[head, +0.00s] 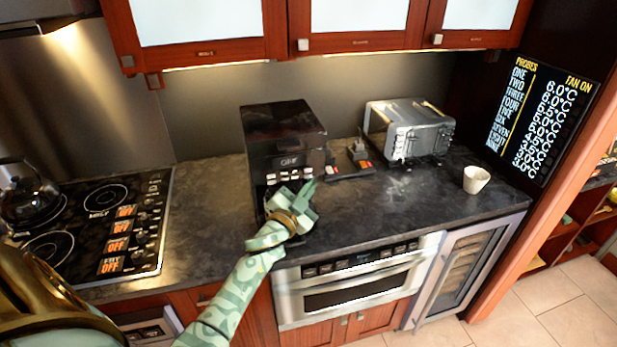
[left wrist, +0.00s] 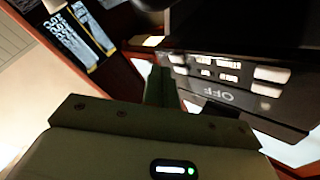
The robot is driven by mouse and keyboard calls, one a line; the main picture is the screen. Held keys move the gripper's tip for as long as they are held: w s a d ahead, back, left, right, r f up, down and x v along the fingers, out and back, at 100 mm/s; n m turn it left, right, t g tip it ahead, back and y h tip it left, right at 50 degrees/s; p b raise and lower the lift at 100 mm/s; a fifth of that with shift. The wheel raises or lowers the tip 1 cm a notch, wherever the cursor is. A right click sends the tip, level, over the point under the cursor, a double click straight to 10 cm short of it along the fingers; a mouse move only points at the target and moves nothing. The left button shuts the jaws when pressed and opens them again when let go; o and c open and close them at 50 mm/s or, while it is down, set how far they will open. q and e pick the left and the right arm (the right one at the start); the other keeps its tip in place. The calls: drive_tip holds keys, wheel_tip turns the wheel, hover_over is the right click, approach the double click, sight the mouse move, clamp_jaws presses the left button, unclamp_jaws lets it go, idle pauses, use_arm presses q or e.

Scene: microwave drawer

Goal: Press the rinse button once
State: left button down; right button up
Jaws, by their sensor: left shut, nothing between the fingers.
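A black coffee machine (head: 285,120) stands on the counter, with an OFF display and a row of small pale buttons on its front. The buttons (head: 290,174) are too small for me to read which one is rinse. In the left wrist view the machine's button panel (left wrist: 228,72) appears upside down at the upper right. My left gripper (head: 311,186) is shut and empty, in front of the machine's lower right front near the buttons. Its shut fingers (left wrist: 158,86) point toward the panel's edge in the left wrist view; I cannot tell contact. My right gripper is out of view.
A silver toaster (head: 410,128) and a white cup (head: 476,180) stand to the right on the dark counter. A cooktop (head: 85,225) with a kettle (head: 32,200) is at left. Wall cabinets (head: 350,42) hang above, and a built-in oven (head: 355,285) sits below.

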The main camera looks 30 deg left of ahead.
use_arm(q)
drive_tip(key=shift+w+a, duration=0.1)
drive_tip(key=shift+a, duration=0.05)
idle(0.7)
drive_tip(key=shift+w+a, duration=0.15)
drive_tip(key=shift+a, duration=0.05)
drive_tip(key=shift+w+a, duration=0.2)
drive_tip(key=shift+a, duration=0.05)
idle(0.7)
drive_tip(key=shift+d, duration=0.1)
drive_tip(key=shift+s+d, duration=0.5)
drive_tip(key=shift+s+d+p, duration=0.85)
drive_tip(key=shift+s+d, duration=0.75)
drive_tip(key=shift+d, duration=0.3)
